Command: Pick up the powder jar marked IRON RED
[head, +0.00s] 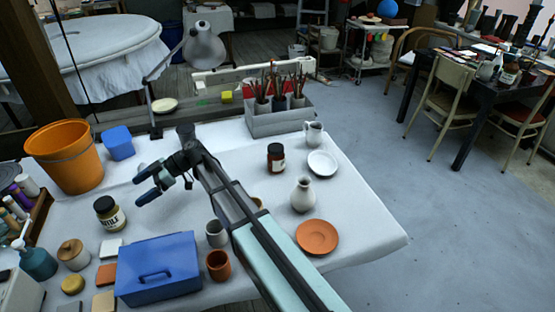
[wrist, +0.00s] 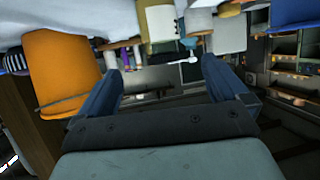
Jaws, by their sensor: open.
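A dark red-brown jar (head: 276,157) with a dark lid and a pale label stands on the white-covered table, right of my arm. Its lettering is too small to read, so I cannot confirm it says IRON RED. Another dark-lidded jar (head: 109,213), with pale yellowish contents and a dark-lettered label, stands at the left. My gripper (head: 143,187) is open and empty above the table's left part, above and right of that jar in the picture. In the wrist view my gripper (wrist: 161,85) also shows its two blue fingers apart with nothing between them.
A white vase (head: 302,195), a white plate (head: 322,163), a small pitcher (head: 313,133) and a terracotta saucer (head: 317,237) surround the red-brown jar. A brush box (head: 280,120) stands behind. An orange bucket (head: 67,158) and blue case (head: 158,270) stand left.

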